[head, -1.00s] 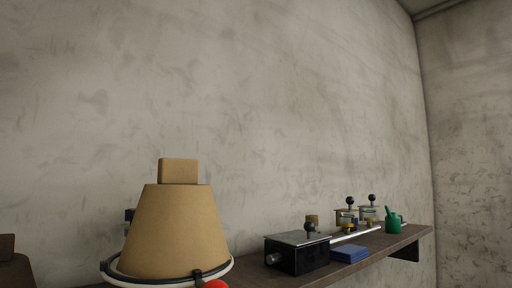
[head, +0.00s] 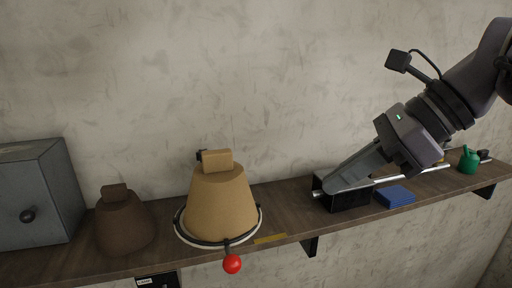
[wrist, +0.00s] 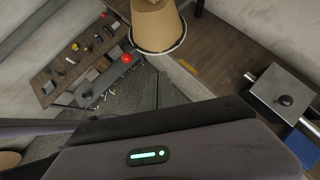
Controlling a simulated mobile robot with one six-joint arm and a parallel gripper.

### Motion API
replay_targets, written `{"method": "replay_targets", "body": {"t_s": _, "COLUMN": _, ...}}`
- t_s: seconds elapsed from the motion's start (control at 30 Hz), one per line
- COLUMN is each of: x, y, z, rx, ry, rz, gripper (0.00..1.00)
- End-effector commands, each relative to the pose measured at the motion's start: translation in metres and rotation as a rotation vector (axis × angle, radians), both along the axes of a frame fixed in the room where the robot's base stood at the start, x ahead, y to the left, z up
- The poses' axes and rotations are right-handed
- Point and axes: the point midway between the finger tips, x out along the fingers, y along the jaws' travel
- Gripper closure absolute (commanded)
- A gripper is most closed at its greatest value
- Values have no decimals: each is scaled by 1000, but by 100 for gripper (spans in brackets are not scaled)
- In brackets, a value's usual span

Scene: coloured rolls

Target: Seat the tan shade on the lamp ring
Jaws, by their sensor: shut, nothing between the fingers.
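The tan shade (head: 220,207), a tapered cone with a block-shaped handle on top, stands in the lamp ring (head: 181,229) on the shelf. The ring is black and white, with a red-ball lever (head: 232,264) at its front. The shade looks nearly upright; I cannot tell whether its lower edge is fully down. The shade (wrist: 156,27) and the ring's pale rim (wrist: 146,50) also show in the wrist view. My gripper (head: 332,188) is shut and empty, to the right of the shade and apart from it, in front of the black box.
A brown shade (head: 125,224) and a grey cabinet (head: 38,195) stand left of the ring. The black box (head: 350,200), a blue block (head: 395,197) and a green can (head: 468,160) are to the right.

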Motion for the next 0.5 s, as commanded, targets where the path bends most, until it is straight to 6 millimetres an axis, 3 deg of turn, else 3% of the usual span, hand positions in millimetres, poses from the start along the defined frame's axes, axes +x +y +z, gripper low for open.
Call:
{"method": "replay_targets", "body": {"t_s": 0.03, "x": 2, "y": -1, "z": 22, "rx": 20, "ry": 10, "rz": -15, "gripper": 100}}
{"method": "replay_targets", "body": {"t_s": 0.13, "x": 4, "y": 0, "z": 26, "rx": 41, "ry": 22, "rz": -27, "gripper": 100}}
{"method": "replay_targets", "body": {"t_s": 0.5, "x": 19, "y": 49, "z": -28, "rx": 41, "ry": 22, "rz": -22, "gripper": 100}}
